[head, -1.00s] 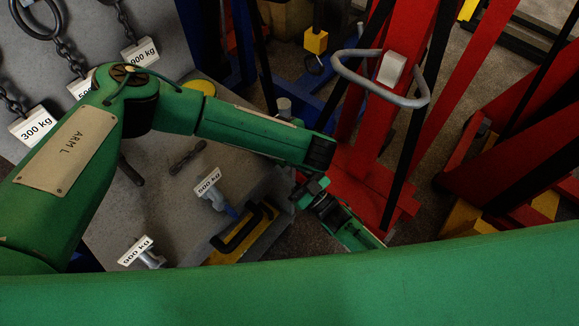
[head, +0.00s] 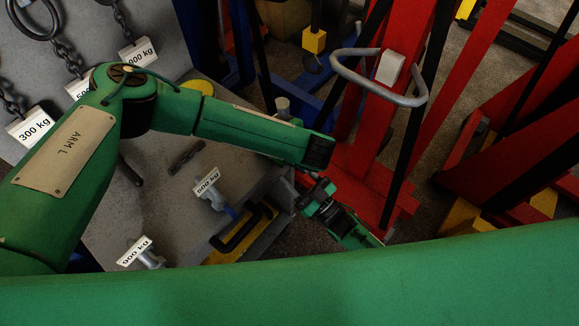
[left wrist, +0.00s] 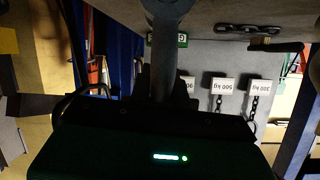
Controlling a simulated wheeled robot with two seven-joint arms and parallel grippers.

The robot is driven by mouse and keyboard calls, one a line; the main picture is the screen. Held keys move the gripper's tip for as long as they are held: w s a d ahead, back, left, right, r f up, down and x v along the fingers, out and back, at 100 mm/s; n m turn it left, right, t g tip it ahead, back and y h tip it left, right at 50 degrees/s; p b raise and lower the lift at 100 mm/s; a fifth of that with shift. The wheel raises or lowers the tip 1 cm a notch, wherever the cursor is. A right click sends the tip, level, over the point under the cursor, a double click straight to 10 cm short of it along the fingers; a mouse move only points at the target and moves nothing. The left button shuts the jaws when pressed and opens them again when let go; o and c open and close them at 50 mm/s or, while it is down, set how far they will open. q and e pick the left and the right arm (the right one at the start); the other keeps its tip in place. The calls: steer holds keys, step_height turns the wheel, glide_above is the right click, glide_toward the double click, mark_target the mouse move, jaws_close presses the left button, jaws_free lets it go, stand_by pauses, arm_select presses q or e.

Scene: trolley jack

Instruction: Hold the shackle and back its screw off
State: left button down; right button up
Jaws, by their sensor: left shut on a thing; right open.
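In the left wrist view, a grey metal piece, seemingly the shackle (left wrist: 163,50), stands between the dark fingers of my left gripper (left wrist: 161,92). The gripper is shut on its narrow shank, and a wider grey part rises to the top edge. Its screw cannot be made out. In the head view, the left fingers and their load are hidden behind the end of my left arm. My right gripper (head: 307,200) is open, just below the end of my left arm and beyond the bench's right edge. Its fingertips are small and dark there.
The grey bench (head: 165,210) carries tagged shackles (head: 212,190), a yellow piece with a black handle (head: 240,235), and chains with weight tags (head: 30,125). A red jack frame (head: 385,125) with a grey loop handle (head: 350,72) stands close at the right.

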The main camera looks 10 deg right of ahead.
arm_select(q)
steer(key=shift+f, duration=0.1)
arm_select(e)
steer(key=v, duration=0.9)
steer(key=shift+s+d, duration=0.1)
steer(key=shift+d, duration=0.05)
arm_select(q)
steer(key=c, duration=1.2)
jaws_free()
steer(key=shift+c, duration=0.2)
